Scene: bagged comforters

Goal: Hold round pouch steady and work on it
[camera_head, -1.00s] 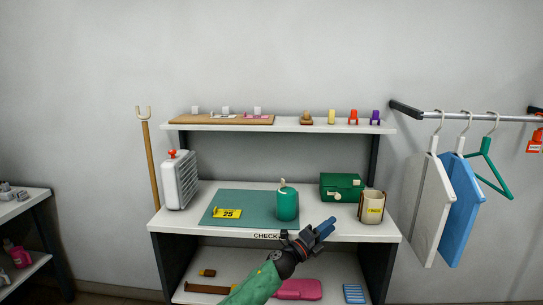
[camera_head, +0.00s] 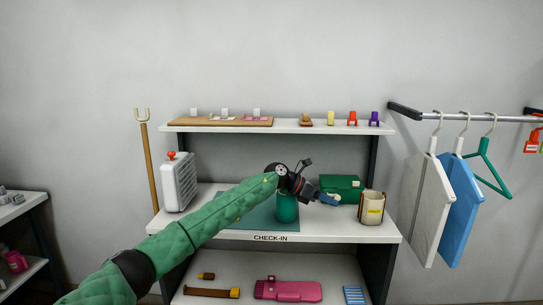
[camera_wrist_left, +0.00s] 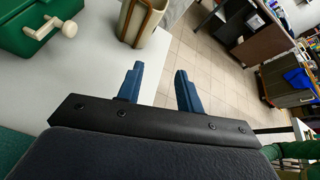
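The round pouch appears to be the green cylinder (camera_head: 287,210) standing upright on the green mat (camera_head: 262,222) of the check-in shelf. Its top is hidden behind my left wrist. My left gripper (camera_head: 332,200) is just right of the cylinder, in front of the green box, and points right. In the left wrist view its two blue fingers (camera_wrist_left: 160,88) are apart with nothing between them. The cylinder does not clearly show in that view. My right gripper is not in view.
A green box (camera_head: 341,186) and a cream holder (camera_head: 371,208) stand on the right of the shelf; both also show in the left wrist view. A white slatted unit (camera_head: 180,183) stands at the left. Bags hang on a rail (camera_head: 470,117) further right.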

